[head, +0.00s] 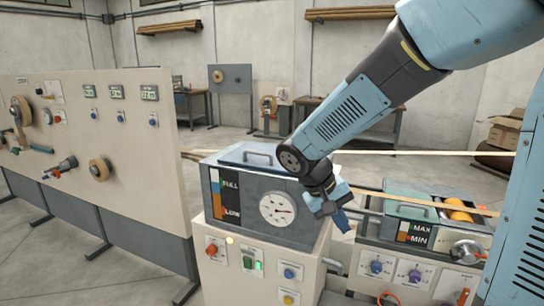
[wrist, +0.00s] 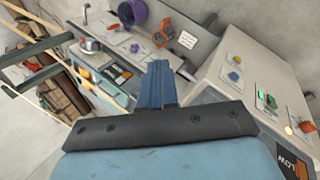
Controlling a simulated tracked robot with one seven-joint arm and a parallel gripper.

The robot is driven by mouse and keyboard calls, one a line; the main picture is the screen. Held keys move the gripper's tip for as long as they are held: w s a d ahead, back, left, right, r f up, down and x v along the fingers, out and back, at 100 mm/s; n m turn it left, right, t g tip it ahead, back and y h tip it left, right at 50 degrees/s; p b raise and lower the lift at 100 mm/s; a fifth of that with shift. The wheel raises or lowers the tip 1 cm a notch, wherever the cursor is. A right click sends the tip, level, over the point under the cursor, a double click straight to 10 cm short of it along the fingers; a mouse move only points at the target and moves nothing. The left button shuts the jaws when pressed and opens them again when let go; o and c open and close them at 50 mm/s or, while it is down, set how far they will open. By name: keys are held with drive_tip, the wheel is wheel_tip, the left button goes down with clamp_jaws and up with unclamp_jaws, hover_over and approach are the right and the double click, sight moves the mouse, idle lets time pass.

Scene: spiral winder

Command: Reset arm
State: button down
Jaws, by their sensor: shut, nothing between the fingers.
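My gripper (head: 336,207) is at the end of my blue arm, in front of the right side of the grey tank with the FULL/LOW gauge (head: 228,208) and a round dial (head: 277,209). In the wrist view my gripper (wrist: 157,72) shows its blue fingers pressed together with nothing between them. The fingers point down and to the right in the head view. My arm crosses the upper right of the head view and hides part of the tank's right edge. I cannot tell whether the gripper touches the tank.
A control panel (head: 105,130) stands at left. Right of my gripper is a MAX/MIN box (head: 411,232) with a yellow roller (head: 460,217). Pale strips (head: 440,153) run across behind my arm. Buttons and knobs (head: 248,262) line the cabinet fronts.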

drive_tip(key=s+d+r+m+t+y, duration=0.1)
drive_tip(key=s+d+r+t+y, duration=0.1)
drive_tip(key=s+r, duration=0.3)
drive_tip(key=s+d+r+m+t+y, duration=0.1)
drive_tip(key=s+d+r+t+y, duration=0.2)
drive_tip(key=s+d+r, duration=0.2)
drive_tip(key=shift+s+d+r+y, duration=0.3)
drive_tip(key=shift+s+r+y, duration=0.1)
drive_tip(key=shift+s, duration=0.65)
